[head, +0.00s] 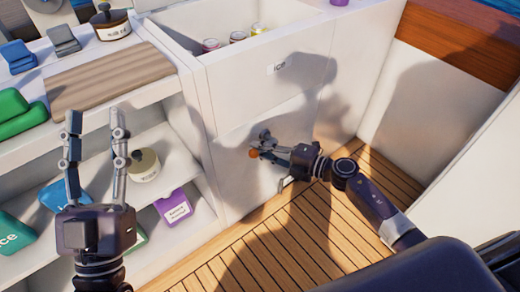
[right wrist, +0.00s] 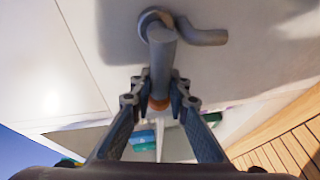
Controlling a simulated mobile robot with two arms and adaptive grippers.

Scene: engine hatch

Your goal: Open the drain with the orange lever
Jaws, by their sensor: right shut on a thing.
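The drain valve (head: 265,136) is on the lower white front of the ice box. In the right wrist view it shows as a grey body (right wrist: 162,50) with a bent grey spout (right wrist: 207,37) pointing right. The lever's orange tip (head: 254,153) shows in the head view, and partly between my fingers in the right wrist view (right wrist: 159,104). My right gripper (head: 268,153) is shut on the lever near its orange end. My left gripper (head: 93,122) is open and empty, fingers pointing up, in front of the shelves at left.
The ice box (head: 276,70) stands open on top with several jars inside. Shelves (head: 180,150) at left hold a round pot (head: 144,165), a purple package (head: 174,207) and blue and green items. The wooden deck (head: 300,235) is clear below the valve. A white wall (head: 460,165) stands at right.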

